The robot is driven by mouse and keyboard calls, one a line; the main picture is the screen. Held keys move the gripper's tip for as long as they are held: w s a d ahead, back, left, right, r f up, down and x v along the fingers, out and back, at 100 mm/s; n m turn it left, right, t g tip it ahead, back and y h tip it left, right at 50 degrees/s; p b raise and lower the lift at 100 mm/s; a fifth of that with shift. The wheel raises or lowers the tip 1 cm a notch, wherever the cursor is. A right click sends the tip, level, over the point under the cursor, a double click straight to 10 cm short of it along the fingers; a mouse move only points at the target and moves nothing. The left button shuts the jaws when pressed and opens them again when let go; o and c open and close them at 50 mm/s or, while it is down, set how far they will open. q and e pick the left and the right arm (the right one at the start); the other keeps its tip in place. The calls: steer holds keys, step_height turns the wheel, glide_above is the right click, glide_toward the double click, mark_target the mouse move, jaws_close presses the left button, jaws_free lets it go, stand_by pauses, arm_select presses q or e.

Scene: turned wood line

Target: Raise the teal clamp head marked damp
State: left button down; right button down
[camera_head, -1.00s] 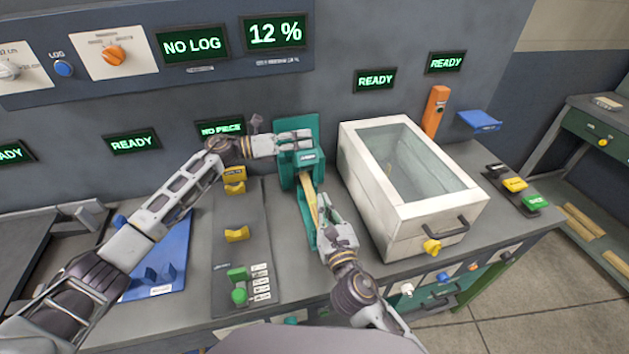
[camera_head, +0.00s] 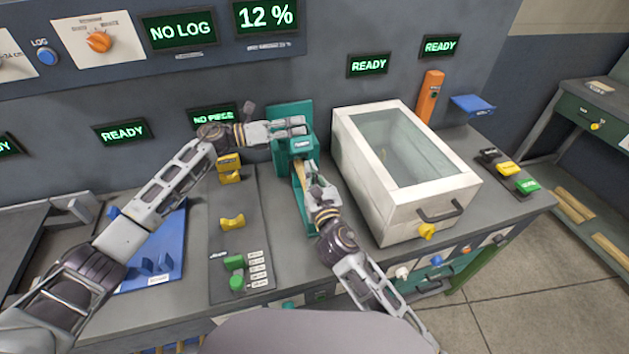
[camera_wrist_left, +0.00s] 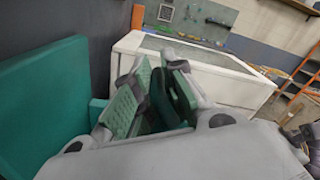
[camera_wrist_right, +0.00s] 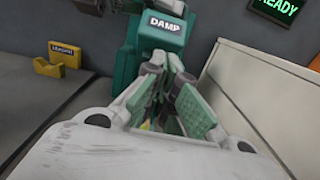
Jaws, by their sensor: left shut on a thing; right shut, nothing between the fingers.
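The teal clamp head (camera_head: 301,146) sits on its teal upright (camera_head: 293,115) at the back of the bench. Its DAMP label shows in the right wrist view (camera_wrist_right: 164,23). My left gripper (camera_head: 292,127) is shut on the clamp head at its top; in the left wrist view the fingers (camera_wrist_left: 160,92) close around a dark green part. My right gripper (camera_head: 316,190) is shut and empty, lower and in front of the head, over the teal clamp bed. A strip of wood (camera_head: 314,173) lies on that bed, partly hidden by my right gripper.
A white glass-topped box (camera_head: 370,190) stands close on the right, with a yellow knob (camera_head: 427,232) in front. A dark panel (camera_head: 226,245) with yellow cradles (camera_head: 232,222) and green blocks lies left. A blue tray (camera_head: 160,245) is farther left.

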arm_select(q)
steer(key=shift+w+a+f, duration=0.1)
steer(key=shift+w+a, duration=0.05)
steer(key=shift+a, duration=0.05)
arm_select(e)
steer(key=shift+x, duration=1.35)
steer(key=shift+w+r, duration=0.1)
steer(key=shift+r, duration=0.05)
